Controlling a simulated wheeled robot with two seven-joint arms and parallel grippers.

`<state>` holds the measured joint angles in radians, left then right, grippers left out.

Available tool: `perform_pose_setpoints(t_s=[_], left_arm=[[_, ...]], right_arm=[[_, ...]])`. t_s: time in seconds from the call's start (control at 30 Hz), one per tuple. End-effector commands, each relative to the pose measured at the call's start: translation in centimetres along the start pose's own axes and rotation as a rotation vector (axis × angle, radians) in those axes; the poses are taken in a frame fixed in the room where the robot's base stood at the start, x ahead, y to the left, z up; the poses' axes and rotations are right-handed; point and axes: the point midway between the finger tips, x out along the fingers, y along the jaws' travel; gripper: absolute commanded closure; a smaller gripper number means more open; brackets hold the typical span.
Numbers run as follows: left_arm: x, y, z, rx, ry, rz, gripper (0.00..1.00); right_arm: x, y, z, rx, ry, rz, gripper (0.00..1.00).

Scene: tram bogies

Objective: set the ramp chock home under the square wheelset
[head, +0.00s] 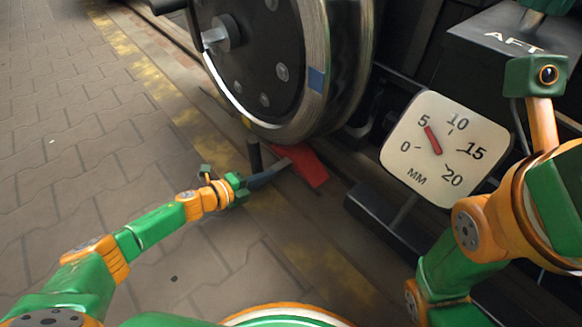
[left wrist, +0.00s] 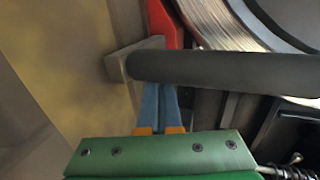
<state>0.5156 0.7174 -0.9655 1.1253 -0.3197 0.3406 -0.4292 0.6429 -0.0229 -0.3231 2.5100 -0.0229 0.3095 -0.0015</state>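The ramp chock (head: 311,169) is a red wedge on the ground at the foot of the large wheel (head: 285,75), which has a blue square on its side. The chock's red part also shows in the left wrist view (left wrist: 168,32). Its touch with the tread is unclear. My left gripper (head: 265,178) points at the chock from the left. Its blue fingers (left wrist: 160,105) lie close together, and their tips are partly hidden behind a dark post (left wrist: 220,70). I cannot tell whether they hold any part of the chock. My right gripper's fingers are out of frame.
The dark post (head: 254,155) stands just left of the chock. A white dial (head: 445,165) marked MM has its red needle near 5. A dark box (head: 510,45) reads AFT. The paving (head: 100,150) at left is clear.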

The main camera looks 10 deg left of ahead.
Motion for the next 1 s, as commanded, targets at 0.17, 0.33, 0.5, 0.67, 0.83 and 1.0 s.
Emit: perform_pose_setpoints(t_s=[0.17,0.33,0.5,0.67,0.83,1.0], left_arm=[[0.0,0.1,0.4,0.001,-0.003,0.001,1.0],[0.0,0.1,0.6,0.001,-0.002,0.001,1.0],[0.0,0.0,0.9,0.001,-0.002,0.0,1.0],[0.0,0.1,1.1,0.0,-0.002,0.001,1.0],[0.0,0.1,1.4,0.001,-0.002,0.001,1.0],[0.0,0.1,1.6,0.002,-0.002,0.0,1.0]], right_arm=[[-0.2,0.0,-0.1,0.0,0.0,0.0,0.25],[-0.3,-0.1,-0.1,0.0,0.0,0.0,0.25],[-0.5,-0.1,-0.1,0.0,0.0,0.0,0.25],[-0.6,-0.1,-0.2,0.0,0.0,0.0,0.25],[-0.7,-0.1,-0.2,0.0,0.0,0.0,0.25],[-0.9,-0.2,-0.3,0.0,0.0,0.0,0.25]])
